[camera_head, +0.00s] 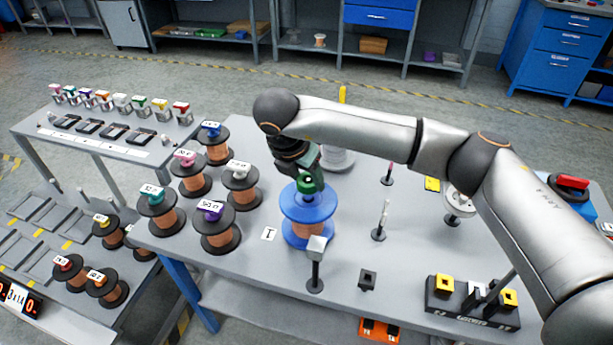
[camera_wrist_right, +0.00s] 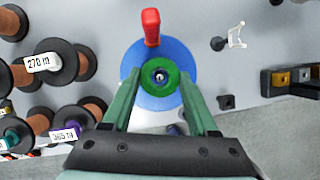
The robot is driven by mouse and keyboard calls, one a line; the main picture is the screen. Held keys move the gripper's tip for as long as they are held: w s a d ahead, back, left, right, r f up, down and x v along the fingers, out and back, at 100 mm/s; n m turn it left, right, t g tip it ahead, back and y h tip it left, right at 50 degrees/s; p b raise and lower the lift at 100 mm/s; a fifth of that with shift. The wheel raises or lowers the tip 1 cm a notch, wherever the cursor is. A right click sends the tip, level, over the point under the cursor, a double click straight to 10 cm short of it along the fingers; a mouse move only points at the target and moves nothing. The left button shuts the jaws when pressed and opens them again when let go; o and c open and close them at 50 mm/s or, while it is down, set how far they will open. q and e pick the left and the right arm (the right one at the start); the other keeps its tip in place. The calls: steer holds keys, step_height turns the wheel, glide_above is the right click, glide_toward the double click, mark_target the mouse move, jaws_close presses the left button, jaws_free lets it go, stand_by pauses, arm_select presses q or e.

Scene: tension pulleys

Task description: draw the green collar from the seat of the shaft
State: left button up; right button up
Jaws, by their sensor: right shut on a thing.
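The green collar (camera_head: 306,184) is at the top centre of a blue-flanged spool (camera_head: 309,204) on the table. In the right wrist view the collar (camera_wrist_right: 174,76) is a green ring around a small dark centre with a bright tip, seemingly the shaft end (camera_wrist_right: 159,76). My right gripper (camera_head: 305,172) points down from above and is shut on the collar, one green finger at each side, as its fingers (camera_wrist_right: 160,88) show in the wrist view. Whether the collar is seated or slightly raised cannot be told. My left gripper is not in view.
Dark-flanged copper spools with tags, one purple-topped (camera_head: 211,211), stand left of the blue spool. A grey-headed post (camera_head: 316,250) stands just in front, a thin post (camera_head: 381,220) to the right. A black block with yellow parts (camera_head: 472,303) sits at the front right.

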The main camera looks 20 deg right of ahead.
steer(key=shift+r, duration=0.1)
steer(key=shift+r+p, duration=0.6)
steer(key=shift+r, duration=1.05)
steer(key=shift+r, duration=0.25)
steer(key=shift+r, duration=0.15)
step_height(320, 180, up, 4)
steer(key=shift+f+p, duration=0.1)
steer(key=shift+p, duration=0.5)
